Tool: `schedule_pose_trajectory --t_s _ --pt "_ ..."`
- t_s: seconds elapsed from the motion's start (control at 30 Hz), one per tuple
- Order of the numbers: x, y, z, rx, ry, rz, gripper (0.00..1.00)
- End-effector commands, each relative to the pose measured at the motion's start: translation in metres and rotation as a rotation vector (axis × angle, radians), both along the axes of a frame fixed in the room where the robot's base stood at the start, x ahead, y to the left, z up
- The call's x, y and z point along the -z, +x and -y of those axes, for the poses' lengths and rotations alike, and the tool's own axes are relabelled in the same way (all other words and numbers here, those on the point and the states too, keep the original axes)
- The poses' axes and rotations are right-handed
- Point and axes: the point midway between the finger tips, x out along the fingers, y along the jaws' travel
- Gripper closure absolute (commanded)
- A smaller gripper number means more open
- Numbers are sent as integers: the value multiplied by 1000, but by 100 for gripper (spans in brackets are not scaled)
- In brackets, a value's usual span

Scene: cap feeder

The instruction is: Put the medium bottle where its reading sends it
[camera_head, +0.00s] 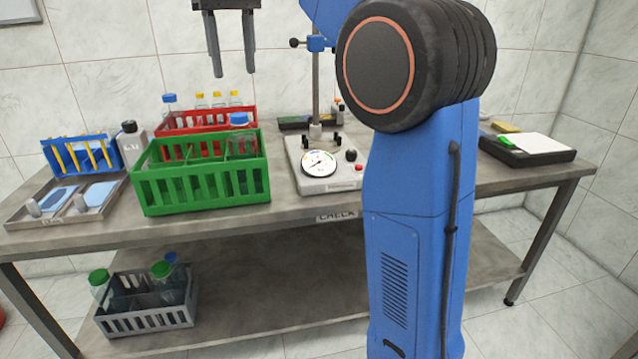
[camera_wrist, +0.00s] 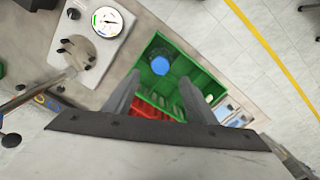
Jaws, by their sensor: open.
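A clear bottle with a blue cap (camera_head: 239,120) stands in the right part of the green crate (camera_head: 205,193); its cap also shows in the wrist view (camera_wrist: 159,65). I cannot be sure it is the medium bottle. The check stand (camera_head: 330,184) carries a round white dial (camera_head: 319,163), also in the wrist view (camera_wrist: 107,21); its needle is too small to read surely. My gripper (camera_head: 233,74) is open and empty, high above the bench, over the crates. In the wrist view its fingers (camera_wrist: 161,76) point toward the green crate and blue cap.
A red crate (camera_head: 180,126) with blue- and yellow-capped bottles stands behind the green one. A blue rack (camera_head: 60,153) and metal tray (camera_head: 52,219) are at left. A grey crate (camera_head: 120,326) with green-capped bottles sits on the lower shelf. A black tray (camera_head: 490,147) is at right.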

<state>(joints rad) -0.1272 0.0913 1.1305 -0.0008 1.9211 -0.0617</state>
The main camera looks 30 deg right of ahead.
Motion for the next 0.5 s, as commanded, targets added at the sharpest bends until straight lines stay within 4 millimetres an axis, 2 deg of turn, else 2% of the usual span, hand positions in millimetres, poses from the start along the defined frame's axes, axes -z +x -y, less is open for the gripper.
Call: schedule_pose_trajectory --t_s 0.17,0.27,0.5 --pt "17 -33 11 20 5 44 49" --pt "35 -55 18 34 9 75 49" --pt "90 -116 35 70 17 156 49"
